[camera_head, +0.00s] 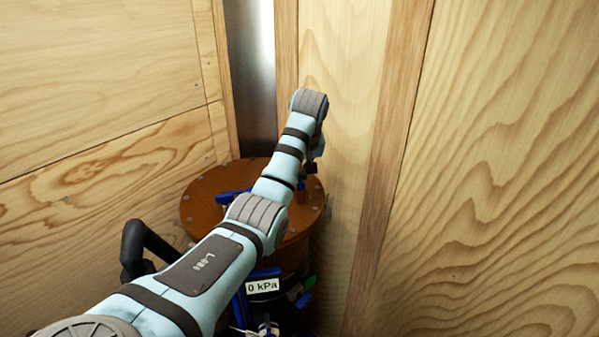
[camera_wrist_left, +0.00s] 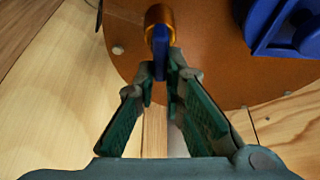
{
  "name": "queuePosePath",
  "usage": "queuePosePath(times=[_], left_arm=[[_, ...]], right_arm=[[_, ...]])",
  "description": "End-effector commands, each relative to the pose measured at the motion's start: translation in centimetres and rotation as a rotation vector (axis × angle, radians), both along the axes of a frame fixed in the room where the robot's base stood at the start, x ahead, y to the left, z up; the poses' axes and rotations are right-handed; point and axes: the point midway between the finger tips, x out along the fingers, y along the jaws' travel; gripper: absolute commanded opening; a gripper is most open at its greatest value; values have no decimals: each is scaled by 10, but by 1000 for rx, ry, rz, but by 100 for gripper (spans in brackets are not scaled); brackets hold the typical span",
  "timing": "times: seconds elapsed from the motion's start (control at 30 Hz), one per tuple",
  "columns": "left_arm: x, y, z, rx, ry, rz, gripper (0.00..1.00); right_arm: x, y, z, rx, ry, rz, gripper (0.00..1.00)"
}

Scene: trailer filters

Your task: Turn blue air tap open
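The blue air tap (camera_wrist_left: 160,50) shows at the top middle of the left wrist view as a small blue lever on a brass-coloured fitting (camera_wrist_left: 158,16). The green-padded fingers of my left gripper (camera_wrist_left: 160,80) converge on the lever, one on each side, and look closed on it. In the head view my left arm reaches over a round brown lid, with the left gripper (camera_head: 312,168) pointing down at the lid's right edge. The wrist mostly hides the gripper there, and I cannot make out the tap. My right gripper is not in view.
The round brown lid (camera_head: 207,208) tops a vessel in a corner of plywood walls (camera_head: 500,170). A blue bracket (camera_wrist_left: 268,25) stands on the lid near the tap. A 0 kPa display (camera_head: 262,286) and a black pipe (camera_head: 133,245) are below.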

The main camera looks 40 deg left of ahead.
Motion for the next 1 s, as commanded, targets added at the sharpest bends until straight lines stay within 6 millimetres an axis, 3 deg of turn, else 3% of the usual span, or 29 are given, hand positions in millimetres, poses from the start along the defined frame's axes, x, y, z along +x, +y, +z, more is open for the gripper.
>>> queuePosePath(times=[0.03, 0.1, 0.47, 0.8, 1.0], left_arm=[[0, 0, 0, 1, -1, 1, 18], [0, 0, 0, 1, -1, 0, 29], [0, 0, 6, 0, -1, -1, 30], [0, -1, 82, 0, -2, -1, 30], [0, 0, 101, 0, 0, -1, 30]], right_arm=[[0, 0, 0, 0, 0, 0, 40], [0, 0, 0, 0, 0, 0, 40], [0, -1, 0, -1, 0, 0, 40], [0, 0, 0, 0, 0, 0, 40], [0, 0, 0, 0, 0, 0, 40]])
